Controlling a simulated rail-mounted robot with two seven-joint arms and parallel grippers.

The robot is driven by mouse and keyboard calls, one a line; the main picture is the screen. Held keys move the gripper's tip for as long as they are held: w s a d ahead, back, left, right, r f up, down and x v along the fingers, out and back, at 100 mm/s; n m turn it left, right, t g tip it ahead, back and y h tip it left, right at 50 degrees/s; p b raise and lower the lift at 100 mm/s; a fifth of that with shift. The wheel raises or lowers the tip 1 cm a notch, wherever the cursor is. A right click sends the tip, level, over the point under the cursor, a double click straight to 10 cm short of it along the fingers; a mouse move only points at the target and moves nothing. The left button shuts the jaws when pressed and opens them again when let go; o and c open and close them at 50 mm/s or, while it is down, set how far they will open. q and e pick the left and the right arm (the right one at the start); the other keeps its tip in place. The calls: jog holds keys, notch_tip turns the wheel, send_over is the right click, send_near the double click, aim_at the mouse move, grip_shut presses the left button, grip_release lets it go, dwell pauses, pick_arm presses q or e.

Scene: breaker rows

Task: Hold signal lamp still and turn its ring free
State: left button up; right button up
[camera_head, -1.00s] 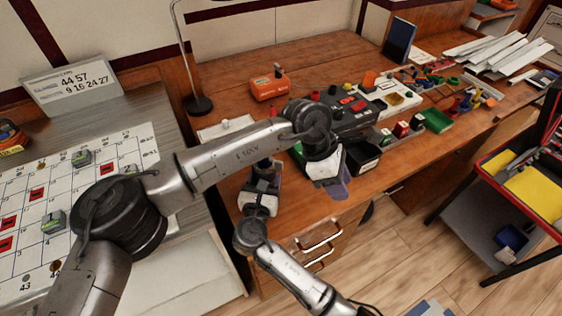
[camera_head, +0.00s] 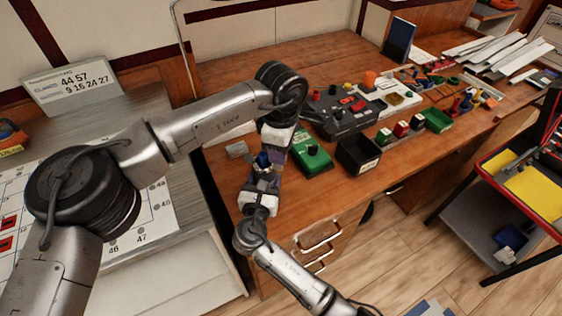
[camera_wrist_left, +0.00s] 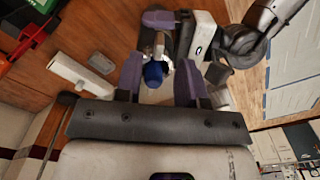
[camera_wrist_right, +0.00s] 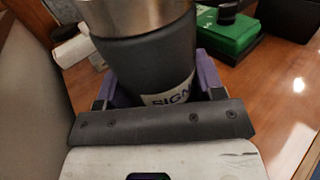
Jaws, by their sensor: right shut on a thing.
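The signal lamp shows a blue cap (camera_head: 263,160) in the head view, above my right gripper (camera_head: 258,182). In the right wrist view my right gripper is shut on the lamp's dark grey body (camera_wrist_right: 145,70), which bears a partly hidden label. A metallic ring (camera_wrist_right: 135,15) sits above the body and is cut off by the frame. My left gripper (camera_wrist_left: 158,64) is open, with its purple fingers on either side of the blue cap (camera_wrist_left: 154,74). I cannot tell whether they touch it. In the head view the left gripper (camera_head: 272,155) hangs close over the lamp.
A green box with a black knob (camera_head: 312,160) and a black open bin (camera_head: 358,152) stand close to the right. A dark control box (camera_head: 340,112) is behind them. A small grey plate (camera_head: 237,149) lies left of the lamp. The desk's front edge is near.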

pick_arm(q)
jog(key=shift+f, duration=2.45)
jog(key=shift+c, duration=0.4)
